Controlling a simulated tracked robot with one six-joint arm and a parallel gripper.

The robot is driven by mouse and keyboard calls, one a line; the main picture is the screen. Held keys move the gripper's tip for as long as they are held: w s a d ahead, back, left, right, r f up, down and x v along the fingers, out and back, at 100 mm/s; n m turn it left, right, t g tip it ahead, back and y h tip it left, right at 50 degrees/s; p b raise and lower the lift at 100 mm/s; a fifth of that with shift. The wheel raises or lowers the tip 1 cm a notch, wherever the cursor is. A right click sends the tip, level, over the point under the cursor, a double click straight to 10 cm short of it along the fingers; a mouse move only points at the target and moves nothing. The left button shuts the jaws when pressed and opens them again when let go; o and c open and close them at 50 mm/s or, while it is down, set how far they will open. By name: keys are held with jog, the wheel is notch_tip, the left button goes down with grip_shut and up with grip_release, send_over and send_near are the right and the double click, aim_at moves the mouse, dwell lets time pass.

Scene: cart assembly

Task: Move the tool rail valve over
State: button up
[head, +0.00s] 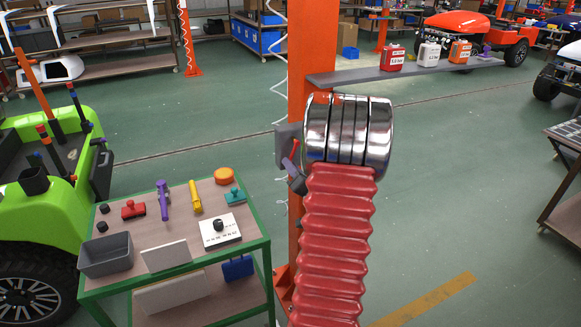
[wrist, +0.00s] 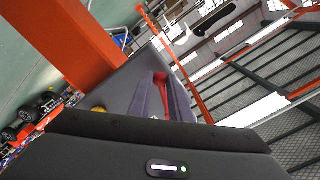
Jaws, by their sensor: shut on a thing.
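In the wrist view my gripper (wrist: 164,92) has its two purple-grey fingers close together, shut on a small red thing (wrist: 159,80), which I take for the valve. Most of it is hidden between the fingers. It is against or just in front of a grey panel (wrist: 125,88); I cannot tell if it touches. The grey tool rail (head: 425,70) runs right from the post. A purple piece (head: 485,51) sits near its right end.
A red can (head: 393,58), a white can (head: 429,53) and an orange can (head: 460,51) stand along the rail. The orange post (head: 312,50) is close to my wrist. A green-framed cart (head: 262,242) with several parts stands left. Floor at right is largely clear.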

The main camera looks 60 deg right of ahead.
jog(key=shift+o, duration=0.2)
jog(key=shift+s+d+f, duration=0.1)
jog(key=shift+s+d, duration=0.05)
jog(key=shift+d, duration=0.1)
jog(key=shift+s+d+f, duration=0.1)
jog(key=shift+s+d, duration=0.1)
jog(key=shift+d, duration=0.15)
jog(key=shift+o, duration=0.4)
jog(key=shift+s+d, duration=0.3)
jog(key=shift+d, duration=0.25)
jog(key=o, duration=0.9)
jog(key=shift+c, duration=0.2)
jog(key=shift+f, duration=0.1)
jog(key=shift+a, duration=0.1)
